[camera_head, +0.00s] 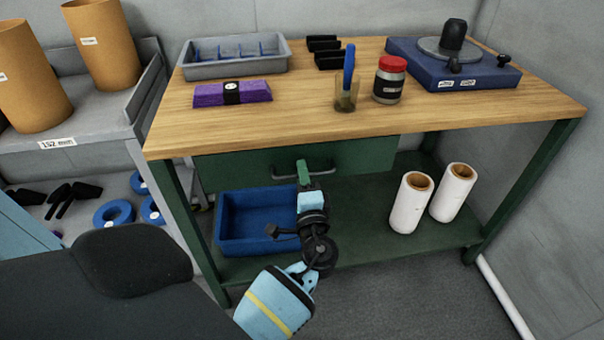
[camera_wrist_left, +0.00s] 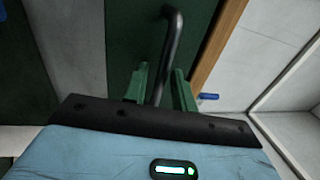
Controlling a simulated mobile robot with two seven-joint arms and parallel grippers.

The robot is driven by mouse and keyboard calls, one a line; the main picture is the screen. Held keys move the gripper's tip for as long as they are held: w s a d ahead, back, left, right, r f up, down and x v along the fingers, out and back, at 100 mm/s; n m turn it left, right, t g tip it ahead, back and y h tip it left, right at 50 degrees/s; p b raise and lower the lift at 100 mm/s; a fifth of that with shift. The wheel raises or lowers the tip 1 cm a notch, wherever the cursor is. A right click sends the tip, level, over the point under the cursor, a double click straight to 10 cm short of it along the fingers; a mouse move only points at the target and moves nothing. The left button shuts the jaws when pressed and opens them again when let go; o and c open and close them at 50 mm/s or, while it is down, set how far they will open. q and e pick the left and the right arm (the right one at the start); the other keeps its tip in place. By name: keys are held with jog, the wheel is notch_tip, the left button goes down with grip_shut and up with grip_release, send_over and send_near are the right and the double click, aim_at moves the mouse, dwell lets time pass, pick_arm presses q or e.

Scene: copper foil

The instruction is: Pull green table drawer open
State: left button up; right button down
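The green drawer (camera_head: 245,168) sits under the front edge of the wooden-topped green table (camera_head: 290,118). Its front looks flush with the table frame. A dark bar handle (camera_head: 322,170) is on the drawer front. In the left wrist view, the handle (camera_wrist_left: 171,45) runs between the two green fingers of my left gripper (camera_wrist_left: 160,88). The fingers stand apart with the bar between them, and a small gap shows beside the bar. My right gripper is not in view.
A blue bin (camera_head: 235,245) and two white rolls (camera_head: 410,203) (camera_head: 453,192) stand on the lower shelf. The tabletop holds a grey tray (camera_head: 235,68), a glass with a blue pen (camera_head: 346,92) and a red-lidded jar (camera_head: 389,80). A black chair-like shape (camera_head: 130,260) is at the front left.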

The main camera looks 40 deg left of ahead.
pick_arm(q)
jog(key=shift+w+a, duration=0.1)
jog(key=shift+c, duration=0.5)
grip_shut()
